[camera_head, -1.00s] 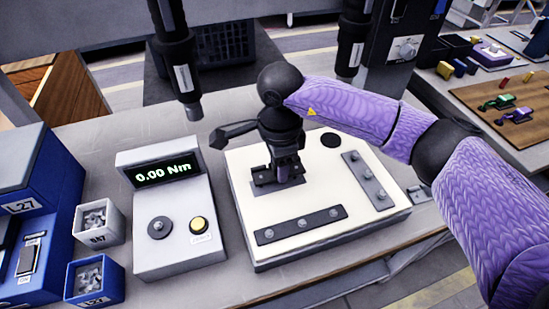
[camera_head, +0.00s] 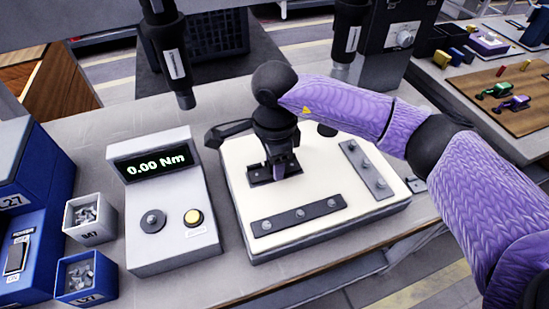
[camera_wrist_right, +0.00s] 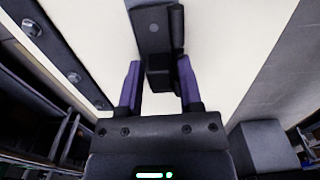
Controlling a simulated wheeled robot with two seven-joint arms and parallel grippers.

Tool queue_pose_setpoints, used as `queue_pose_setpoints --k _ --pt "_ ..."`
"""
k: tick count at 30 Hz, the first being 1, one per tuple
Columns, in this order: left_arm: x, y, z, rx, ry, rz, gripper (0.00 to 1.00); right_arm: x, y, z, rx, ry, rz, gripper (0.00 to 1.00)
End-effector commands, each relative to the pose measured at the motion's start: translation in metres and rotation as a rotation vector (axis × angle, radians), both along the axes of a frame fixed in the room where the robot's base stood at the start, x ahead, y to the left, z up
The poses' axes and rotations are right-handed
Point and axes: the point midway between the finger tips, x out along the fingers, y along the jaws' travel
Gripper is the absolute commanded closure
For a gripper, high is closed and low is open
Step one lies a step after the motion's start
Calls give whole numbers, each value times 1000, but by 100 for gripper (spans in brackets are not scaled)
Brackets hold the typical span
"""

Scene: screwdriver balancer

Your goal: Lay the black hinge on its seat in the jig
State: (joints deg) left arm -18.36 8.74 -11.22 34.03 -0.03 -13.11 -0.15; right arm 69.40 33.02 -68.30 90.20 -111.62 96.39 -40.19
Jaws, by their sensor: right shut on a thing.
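The jig (camera_head: 242,194) is a cream-white plate on the bench. My right gripper (camera_head: 277,158) points down at its upper left part. It is shut on the black hinge (camera_head: 261,175), which lies flat at or very close to the plate's surface; I cannot tell whether it touches. In the right wrist view the black hinge (camera_wrist_right: 153,32) shows between and beyond the purple fingers (camera_wrist_right: 158,88), over the white plate. My left gripper is not in view.
Black bars with bolts lie on the jig's front (camera_head: 297,216) and right (camera_head: 367,170). The torque box (camera_head: 170,225) reads 0.00 Nm. Two dark tools hang behind, left (camera_head: 172,55) and right (camera_head: 347,35). Screw bins (camera_head: 88,277) stand at left.

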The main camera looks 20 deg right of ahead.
Motion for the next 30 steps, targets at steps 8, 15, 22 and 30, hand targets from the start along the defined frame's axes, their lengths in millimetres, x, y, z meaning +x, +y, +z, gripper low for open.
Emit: queue_pose_setpoints --k 8,15,22,30 --pt "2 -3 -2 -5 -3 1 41 0 0 -2 0 -1 0 100" --pt "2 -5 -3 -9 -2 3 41 1 0 -2 1 -3 0 100" --pt "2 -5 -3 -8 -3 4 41 1 0 -2 1 -5 -1 48" --pt "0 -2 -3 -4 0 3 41 0 0 -3 1 -2 0 13"
